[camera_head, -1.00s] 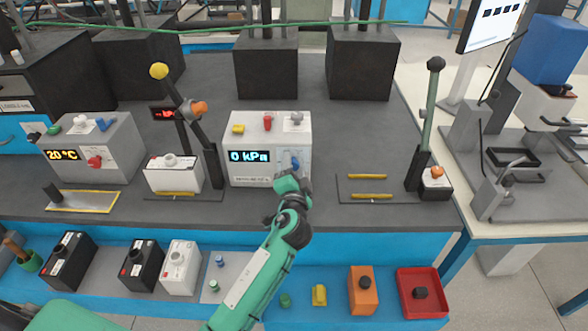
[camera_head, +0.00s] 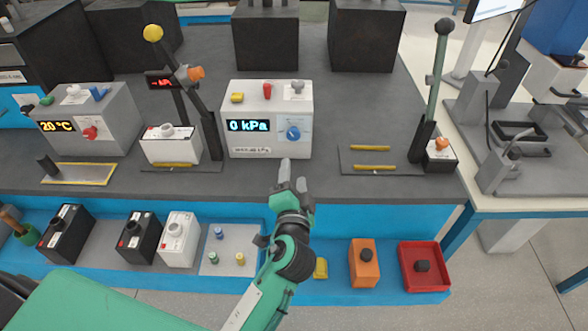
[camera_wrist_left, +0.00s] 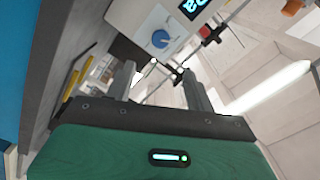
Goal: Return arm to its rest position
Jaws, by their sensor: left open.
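My left arm comes in from the bottom of the head view, and its green gripper (camera_head: 292,172) points away from me over the front edge of the dark bench. Its jaws are open and empty in the left wrist view (camera_wrist_left: 160,82). The gripper is apart from the white pressure box (camera_head: 268,148), which reads 0 kPa. The box's blue knob (camera_head: 293,133) shows beyond the fingertips and also in the left wrist view (camera_wrist_left: 160,39). My right gripper is not in view.
The lower blue shelf holds black and white batteries (camera_head: 178,240), a grey plate (camera_head: 222,262) with small cylinders, an orange block (camera_head: 363,273) and a red tray (camera_head: 443,281). A white battery (camera_head: 172,148) and a tall green lever (camera_head: 434,85) stand on the bench.

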